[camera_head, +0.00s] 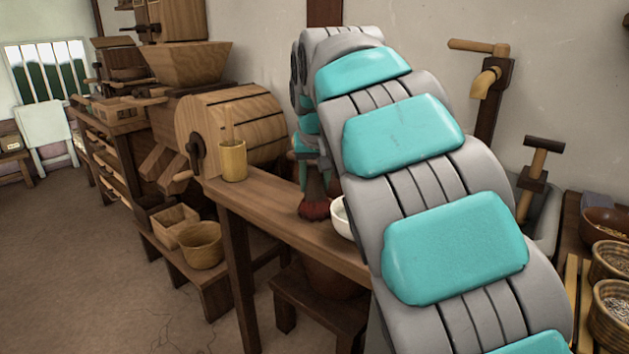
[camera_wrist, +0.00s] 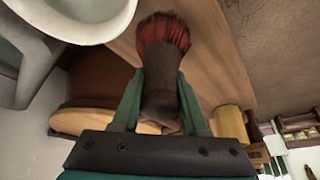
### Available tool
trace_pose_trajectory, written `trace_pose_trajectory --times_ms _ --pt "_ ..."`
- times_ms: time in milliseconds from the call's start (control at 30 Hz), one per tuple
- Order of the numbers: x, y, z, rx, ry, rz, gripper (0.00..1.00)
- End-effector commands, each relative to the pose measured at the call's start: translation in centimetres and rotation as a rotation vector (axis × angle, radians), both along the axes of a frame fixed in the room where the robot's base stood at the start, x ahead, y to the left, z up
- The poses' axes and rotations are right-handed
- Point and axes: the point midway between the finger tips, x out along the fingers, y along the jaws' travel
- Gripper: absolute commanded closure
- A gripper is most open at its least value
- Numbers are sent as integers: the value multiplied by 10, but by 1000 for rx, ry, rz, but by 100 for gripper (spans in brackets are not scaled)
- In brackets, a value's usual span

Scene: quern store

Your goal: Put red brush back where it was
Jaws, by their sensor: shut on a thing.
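The red brush (camera_head: 314,208) has red bristles and a dark brown handle. In the wrist view, its bristles (camera_wrist: 163,33) point away from me and its handle lies between the two green fingers of my gripper (camera_wrist: 161,90). My gripper is shut on the handle. In the head view, the brush hangs bristles down at the wooden bench top (camera_head: 275,211), and my arm hides part of the gripper. I cannot tell whether the bristles touch the bench.
A white bowl (camera_head: 342,217) stands close to the right of the brush, partly behind my arm. A yellow cup (camera_head: 233,161) stands at the bench's left end, beside a wooden drum (camera_head: 252,120). Bench top between cup and brush is clear. Grain bowls (camera_head: 609,258) stand far right.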

Motion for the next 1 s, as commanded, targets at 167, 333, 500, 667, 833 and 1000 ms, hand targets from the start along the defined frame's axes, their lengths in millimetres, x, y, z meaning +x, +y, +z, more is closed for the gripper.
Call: trace_pose_trajectory --times_ms 167,333,500,667,833,1000 --pt "0 0 -1 0 0 0 40" --pt "0 0 -1 0 0 0 27" --pt "0 0 0 0 1 0 27" --pt "-3 0 7 0 1 0 27" --pt "-12 -1 33 2 -5 2 27" --pt "-24 -2 62 1 -3 2 27"
